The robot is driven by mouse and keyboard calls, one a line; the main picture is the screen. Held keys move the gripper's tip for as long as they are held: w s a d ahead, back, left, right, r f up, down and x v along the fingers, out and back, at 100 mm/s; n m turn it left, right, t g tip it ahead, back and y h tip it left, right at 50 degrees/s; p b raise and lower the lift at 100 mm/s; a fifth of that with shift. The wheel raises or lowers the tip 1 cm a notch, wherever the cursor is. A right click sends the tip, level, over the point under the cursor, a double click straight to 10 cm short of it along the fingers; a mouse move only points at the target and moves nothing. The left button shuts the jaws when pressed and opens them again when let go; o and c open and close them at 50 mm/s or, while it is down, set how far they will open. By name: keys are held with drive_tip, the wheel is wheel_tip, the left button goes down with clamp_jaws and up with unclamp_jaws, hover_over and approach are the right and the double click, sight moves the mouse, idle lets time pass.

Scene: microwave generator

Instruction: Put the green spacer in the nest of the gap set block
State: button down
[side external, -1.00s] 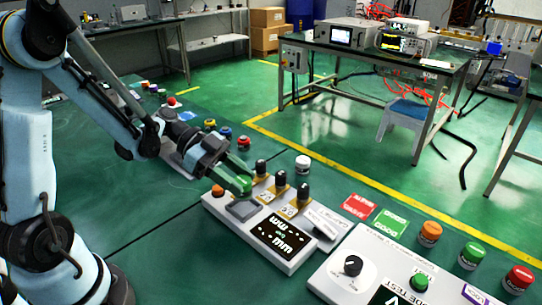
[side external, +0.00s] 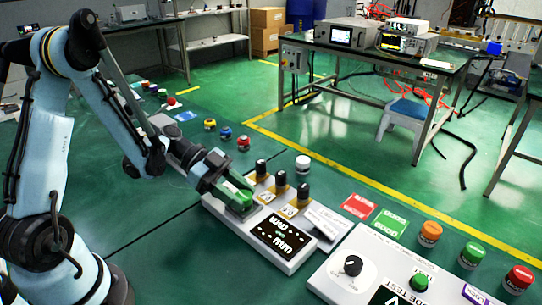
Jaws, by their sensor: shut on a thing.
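My gripper (side external: 238,201) is shut at the left end of a white control box, pointing down and to the right. A green part, most likely the green spacer (side external: 236,190), shows at its jaws; the jaws hide much of it, and I cannot clearly separate it from the fingers. The fingertips are low over the area of a grey block on the box, possibly the gap set block, which is now mostly covered. I cannot see its nest, or whether the green part touches it.
The white box has a black display (side external: 281,238) and several black knobs (side external: 281,179) behind it. A white button (side external: 302,165) stands farther back. Another white panel (side external: 345,283) with a black dial and green button is at the front right. Coloured buttons line the right edge.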

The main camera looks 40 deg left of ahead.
drive_tip(key=c, duration=0.6)
unclamp_jaws()
drive_tip(key=shift+r, duration=0.1)
drive_tip(key=shift+a+r, duration=0.15)
drive_tip(key=v, duration=1.1)
drive_tip(key=shift+s+d+r+n+t+y, duration=0.55)
drive_tip(key=shift+d+n+y, duration=0.8)
drive_tip(key=shift+n+y, duration=0.85)
drive_tip(key=shift+s+d+r+n+t+y, duration=0.3)
drive_tip(key=shift+d+r+n+t+y, duration=0.35)
drive_tip(key=shift+d+n+y, duration=1.45)
drive_tip(key=shift+s+d+r+n+t+y, duration=0.6)
drive_tip(key=shift+n+y, duration=0.9)
drive_tip(key=shift+n, duration=1.4)
drive_tip(key=shift+w, duration=0.15)
